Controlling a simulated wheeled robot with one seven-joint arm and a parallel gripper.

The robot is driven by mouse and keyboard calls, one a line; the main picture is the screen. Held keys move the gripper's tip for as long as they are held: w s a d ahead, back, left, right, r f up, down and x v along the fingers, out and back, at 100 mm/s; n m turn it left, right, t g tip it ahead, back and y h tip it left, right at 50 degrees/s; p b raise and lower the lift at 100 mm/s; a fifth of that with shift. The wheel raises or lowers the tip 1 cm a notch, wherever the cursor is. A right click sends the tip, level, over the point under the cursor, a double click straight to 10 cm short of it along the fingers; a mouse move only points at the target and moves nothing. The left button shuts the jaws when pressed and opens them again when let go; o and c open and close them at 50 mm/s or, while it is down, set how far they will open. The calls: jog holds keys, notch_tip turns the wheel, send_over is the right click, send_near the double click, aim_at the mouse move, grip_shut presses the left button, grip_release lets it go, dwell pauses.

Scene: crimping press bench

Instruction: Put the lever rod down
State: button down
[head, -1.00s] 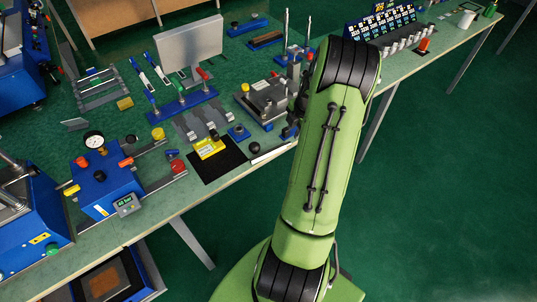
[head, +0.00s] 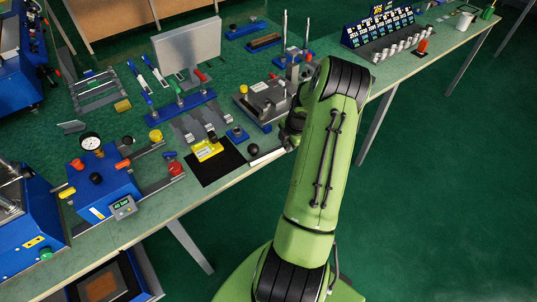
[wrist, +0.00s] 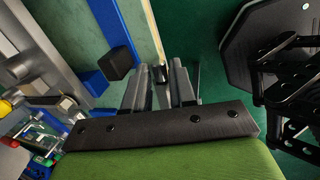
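The lever rod, a pale straight bar (head: 267,157), shows in the head view along the bench's front edge, beside a black ball knob (head: 253,149). Its right end runs behind or into my gripper (head: 290,133), which is low over the bench edge and partly hidden by my arm. In the wrist view my gripper's two fingers (wrist: 160,82) stand a little apart. A short silvery cylinder, probably the lever rod's end (wrist: 160,72), shows between them. I cannot tell whether the fingers touch it, nor whether the rod rests fully on the bench.
A black mat (head: 206,173) with a yellow-labelled block (head: 207,149) lies left of the rod. A grey metal fixture (head: 264,101) stands behind it. A blue gauge unit (head: 103,185) is at left. Open floor lies beyond the front edge.

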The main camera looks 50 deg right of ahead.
notch_tip(320, 180, up, 10)
jog(key=p, duration=0.1)
jog(key=shift+p, duration=0.4)
jog(key=shift+s, duration=0.1)
